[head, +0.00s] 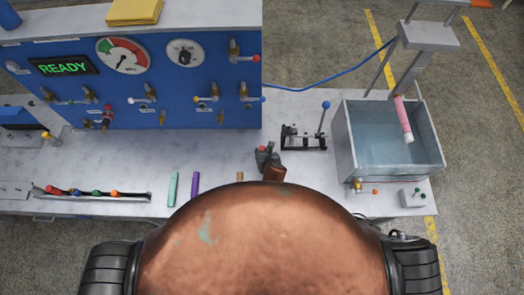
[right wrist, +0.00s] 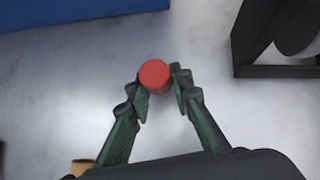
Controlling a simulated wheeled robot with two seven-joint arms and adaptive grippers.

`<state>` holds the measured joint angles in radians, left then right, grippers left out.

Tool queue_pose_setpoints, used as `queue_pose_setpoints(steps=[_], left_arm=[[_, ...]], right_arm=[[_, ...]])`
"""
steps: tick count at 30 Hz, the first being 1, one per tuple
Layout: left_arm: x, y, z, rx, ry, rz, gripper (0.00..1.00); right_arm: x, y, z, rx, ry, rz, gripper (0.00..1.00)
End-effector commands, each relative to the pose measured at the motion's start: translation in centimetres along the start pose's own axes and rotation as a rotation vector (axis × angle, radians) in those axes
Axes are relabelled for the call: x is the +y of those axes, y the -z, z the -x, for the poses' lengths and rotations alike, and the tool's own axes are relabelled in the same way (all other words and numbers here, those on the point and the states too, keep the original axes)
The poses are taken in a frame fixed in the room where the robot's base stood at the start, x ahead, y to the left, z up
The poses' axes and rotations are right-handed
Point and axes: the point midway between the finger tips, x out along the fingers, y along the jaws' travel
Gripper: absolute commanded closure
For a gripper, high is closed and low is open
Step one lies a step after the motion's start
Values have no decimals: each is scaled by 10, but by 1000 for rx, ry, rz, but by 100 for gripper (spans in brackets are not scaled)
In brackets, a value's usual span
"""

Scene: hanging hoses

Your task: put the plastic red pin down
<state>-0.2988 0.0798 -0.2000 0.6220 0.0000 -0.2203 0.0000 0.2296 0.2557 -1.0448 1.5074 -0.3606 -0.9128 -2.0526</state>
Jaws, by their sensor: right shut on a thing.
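The plastic red pin (right wrist: 155,75) shows in the right wrist view as a round red end between two dark green fingers. My right gripper (right wrist: 161,82) is shut on it. In the head view the right gripper (head: 266,154) is over the grey bench, left of the black clamp fixture, with a small bit of red at its tip. The pin's lower part is hidden, and I cannot tell whether it touches the bench. My left gripper is not in view.
A blue panel (head: 170,75) with gauge and valves stands behind. The black fixture (head: 304,138) and a water tank (head: 388,140) are to the right. Teal (head: 173,188) and purple (head: 195,184) pieces and a rack (head: 95,193) lie left. Bare bench (head: 225,160) lies left of the gripper.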

Motion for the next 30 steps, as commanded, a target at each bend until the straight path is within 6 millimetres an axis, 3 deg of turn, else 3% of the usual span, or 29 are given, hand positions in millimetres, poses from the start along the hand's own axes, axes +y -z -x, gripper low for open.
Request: queue_pose_setpoints(steps=[7, 8, 15, 25, 30], left_arm=[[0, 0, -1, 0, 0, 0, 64], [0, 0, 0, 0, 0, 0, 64], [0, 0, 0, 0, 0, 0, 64], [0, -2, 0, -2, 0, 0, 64], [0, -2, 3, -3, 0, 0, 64]], right_arm=[[0, 1, -2, 0, 0, 1, 100], [0, 2, -2, 0, -1, 0, 79], [0, 1, -1, 0, 0, 0, 63], [0, -1, 1, -1, 0, -1, 63], [0, -1, 22, -1, -1, 1, 63]])
